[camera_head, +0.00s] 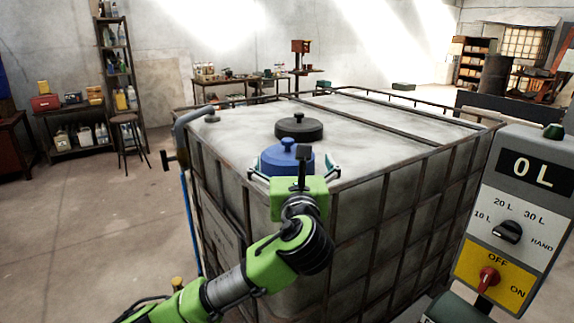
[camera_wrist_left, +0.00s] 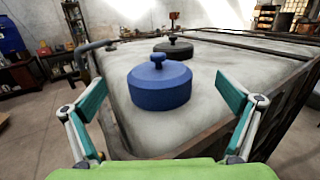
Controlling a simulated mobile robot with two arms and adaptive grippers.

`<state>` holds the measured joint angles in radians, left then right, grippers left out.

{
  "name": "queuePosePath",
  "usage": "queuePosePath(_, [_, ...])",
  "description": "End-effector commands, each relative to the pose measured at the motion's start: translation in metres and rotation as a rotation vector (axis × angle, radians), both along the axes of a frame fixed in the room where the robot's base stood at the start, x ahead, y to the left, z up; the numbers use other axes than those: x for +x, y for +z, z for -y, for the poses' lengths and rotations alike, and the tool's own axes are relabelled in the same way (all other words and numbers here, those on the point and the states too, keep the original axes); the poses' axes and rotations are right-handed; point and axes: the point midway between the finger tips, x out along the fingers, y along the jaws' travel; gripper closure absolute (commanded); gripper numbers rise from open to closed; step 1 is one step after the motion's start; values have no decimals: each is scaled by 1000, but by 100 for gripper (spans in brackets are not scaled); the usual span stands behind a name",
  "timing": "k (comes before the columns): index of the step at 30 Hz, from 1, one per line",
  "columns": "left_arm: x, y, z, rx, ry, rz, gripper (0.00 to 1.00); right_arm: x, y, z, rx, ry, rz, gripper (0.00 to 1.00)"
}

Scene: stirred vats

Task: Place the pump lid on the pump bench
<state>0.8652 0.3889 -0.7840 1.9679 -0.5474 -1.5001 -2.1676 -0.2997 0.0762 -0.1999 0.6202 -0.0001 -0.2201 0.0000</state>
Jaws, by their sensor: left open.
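A round blue lid (camera_head: 283,157) with a knob on top rests on the near part of the big pale tank's top (camera_head: 362,140). It also shows whole in the left wrist view (camera_wrist_left: 160,88). A similar black lid (camera_head: 299,128) lies farther back on the tank. I cannot tell by any label which one is the pump lid. My left gripper (camera_head: 293,170) is open and empty, on the near side of the blue lid. In the left wrist view its fingers (camera_wrist_left: 158,108) stand wide apart, with the blue lid ahead between them, not gripped. My right gripper is not in view.
A workbench (camera_head: 237,80) with small items stands at the back wall; I cannot tell if it is the pump bench. A control box (camera_head: 515,215) reading 0 L stands at the right. A bent pipe (camera_head: 192,115) rises at the tank's left. The left floor is open.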

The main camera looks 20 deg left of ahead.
Motion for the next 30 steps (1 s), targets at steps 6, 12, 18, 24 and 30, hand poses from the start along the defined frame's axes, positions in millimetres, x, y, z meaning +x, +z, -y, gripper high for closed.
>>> queuePosePath(6, [-3,-15,20,-19,111,-42,0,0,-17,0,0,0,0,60])
queuePosePath(12, [4,-15,17,-18,144,-58,0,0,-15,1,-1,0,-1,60])
queuePosePath(18, [38,-14,-3,-16,144,-58,0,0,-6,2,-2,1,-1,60])
queuePosePath(24, [64,-15,-17,-18,141,-57,0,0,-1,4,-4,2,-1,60])
queuePosePath(30, [75,-15,-24,-19,139,-57,0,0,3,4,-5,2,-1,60])
